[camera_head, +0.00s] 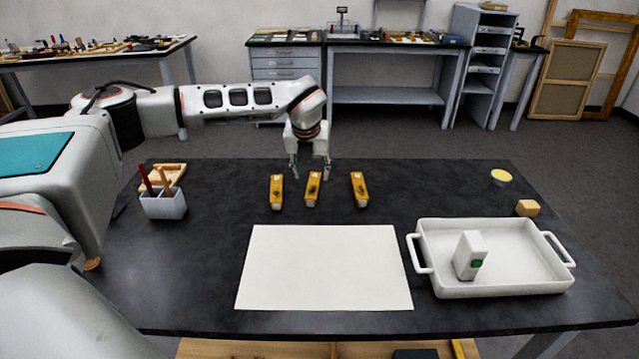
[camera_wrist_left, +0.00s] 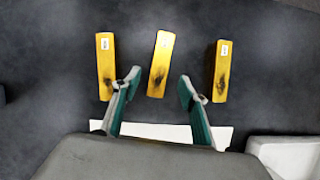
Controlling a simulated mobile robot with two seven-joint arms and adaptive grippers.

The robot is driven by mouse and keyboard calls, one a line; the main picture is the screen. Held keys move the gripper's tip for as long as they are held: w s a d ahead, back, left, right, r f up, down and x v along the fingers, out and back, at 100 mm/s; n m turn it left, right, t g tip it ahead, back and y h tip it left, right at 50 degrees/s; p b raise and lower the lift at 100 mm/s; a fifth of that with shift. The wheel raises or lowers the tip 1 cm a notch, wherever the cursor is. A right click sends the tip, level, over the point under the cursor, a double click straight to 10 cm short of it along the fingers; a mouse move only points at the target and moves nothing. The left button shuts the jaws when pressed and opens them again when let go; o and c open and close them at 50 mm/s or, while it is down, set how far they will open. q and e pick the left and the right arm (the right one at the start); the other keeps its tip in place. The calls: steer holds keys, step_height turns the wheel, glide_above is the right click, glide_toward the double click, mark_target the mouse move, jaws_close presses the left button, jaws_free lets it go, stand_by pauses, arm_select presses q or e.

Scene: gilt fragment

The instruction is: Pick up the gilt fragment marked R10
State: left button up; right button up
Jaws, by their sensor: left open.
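Three yellow-gold gilt fragments lie apart in a row on the dark table: a left one (camera_head: 276,191), a middle one (camera_head: 313,189) and a right one (camera_head: 359,189). In the left wrist view the left (camera_wrist_left: 105,66), middle (camera_wrist_left: 160,64) and right (camera_wrist_left: 221,72) fragments each show a small white label and a dark patch. The label writing is too small to read, so I cannot tell which is R10. My left gripper (camera_head: 311,174) is open and empty, pointing down above the middle fragment. In the wrist view its fingertips (camera_wrist_left: 159,82) straddle the middle fragment's line. My right gripper is not in view.
A white sheet (camera_head: 325,268) lies in front of the fragments. A white tray (camera_head: 500,289) holding a white block with a green mark (camera_head: 470,255) stands right. A pen holder (camera_head: 164,206) stands left. A wooden cube (camera_head: 527,208) and a yellow-topped tin (camera_head: 501,178) sit back right.

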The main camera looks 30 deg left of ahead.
mark_target(313, 185)
arm_select(q)
steer(key=shift+x, duration=0.85)
steer(key=x, duration=0.5)
steer(key=shift+w, duration=0.1)
steer(key=c, duration=1.2)
